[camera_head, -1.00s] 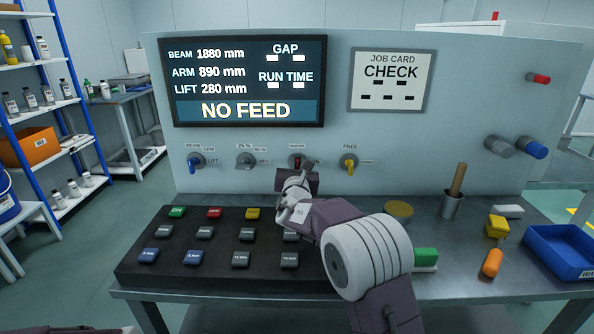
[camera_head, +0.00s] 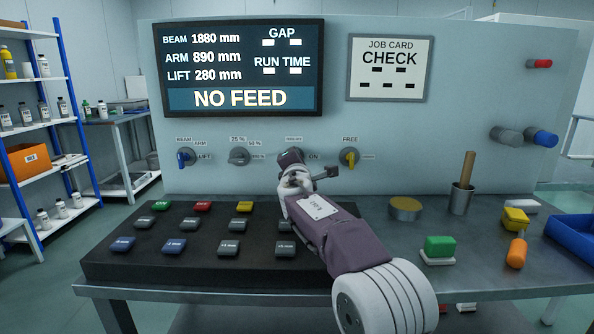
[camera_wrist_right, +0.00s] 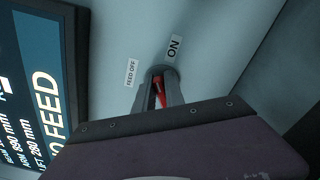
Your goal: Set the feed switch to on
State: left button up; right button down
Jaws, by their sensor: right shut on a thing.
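The feed switch is a red lever (camera_wrist_right: 160,92) on a round grey base, seen in the right wrist view between two grey fingers. My right gripper (camera_wrist_right: 158,98) is shut on it. A FEED OFF label (camera_wrist_right: 130,73) and an ON label (camera_wrist_right: 174,48) are beside the base. In the head view the right gripper (camera_head: 291,166) is at the panel below the display and hides most of the switch. I cannot tell exactly which label the lever points to. The display (camera_head: 240,98) reads NO FEED. My left gripper is not in view.
A blue knob (camera_head: 183,158), a grey knob (camera_head: 239,157) and a yellow knob (camera_head: 349,157) flank the switch. A black keypad (camera_head: 110,262) lies below my arm. A cup with a stick (camera_head: 462,200), a green block (camera_head: 439,246) and a blue bin (camera_head: 575,240) stand at right.

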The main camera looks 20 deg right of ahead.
jog(key=m+b, duration=0.2)
jog(key=m, duration=0.1)
jog(key=shift+f, duration=0.35)
jog(key=shift+m+b, duration=0.85)
jog(key=shift+m, duration=0.75)
jog(key=c, duration=1.5)
grip_release()
jog(key=b+v, duration=0.3)
jog(key=v, duration=0.6)
jog(key=shift+s, duration=0.1)
